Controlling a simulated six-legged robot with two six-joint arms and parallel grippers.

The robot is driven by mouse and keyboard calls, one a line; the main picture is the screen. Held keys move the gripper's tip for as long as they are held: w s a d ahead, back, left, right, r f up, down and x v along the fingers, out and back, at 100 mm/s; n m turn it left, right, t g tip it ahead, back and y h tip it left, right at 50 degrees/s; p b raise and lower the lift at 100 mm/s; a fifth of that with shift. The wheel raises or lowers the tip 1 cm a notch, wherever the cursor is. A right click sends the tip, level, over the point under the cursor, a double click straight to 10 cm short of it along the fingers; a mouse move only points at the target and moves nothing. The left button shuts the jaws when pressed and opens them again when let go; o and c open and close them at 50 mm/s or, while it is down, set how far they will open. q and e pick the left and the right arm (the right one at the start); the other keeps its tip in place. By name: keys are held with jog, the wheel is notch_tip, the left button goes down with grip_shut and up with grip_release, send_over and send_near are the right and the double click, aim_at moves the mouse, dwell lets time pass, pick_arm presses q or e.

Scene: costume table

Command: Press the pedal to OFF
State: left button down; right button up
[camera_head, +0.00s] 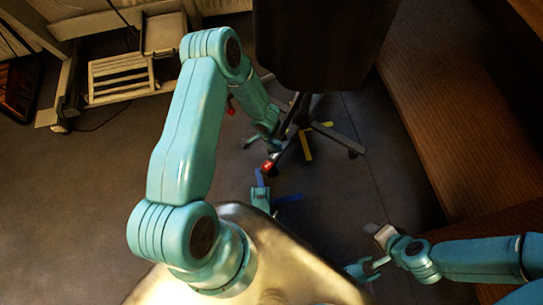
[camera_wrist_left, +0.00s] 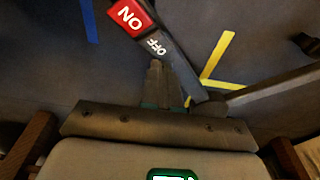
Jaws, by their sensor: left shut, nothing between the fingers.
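The pedal shows in the left wrist view with a red half (camera_wrist_left: 130,16) lettered ON and a dark half (camera_wrist_left: 157,46) lettered OFF. In the head view its red part (camera_head: 267,165) is a small patch on the floor by a dark stand. My left gripper (camera_wrist_left: 155,66) is shut and empty, its fingertips at the OFF half. I cannot tell whether they touch it. In the head view the left gripper is small and dark beside the stand, partly hard to make out. My right gripper (camera_head: 372,230) is low at the right, away from the pedal; its jaws are unclear.
The stand's dark legs (camera_head: 330,132) spread around the pedal. Blue tape (camera_wrist_left: 89,20) and yellow tape (camera_wrist_left: 217,54) mark the floor. A large dark hanging shape (camera_head: 318,40) blocks the view above. Wooden steps (camera_head: 450,110) stand at right.

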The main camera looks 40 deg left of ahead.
pick_arm(q)
notch_tip(320, 180, up, 4)
jog(key=shift+r+p, duration=0.2)
jog(key=shift+p, duration=1)
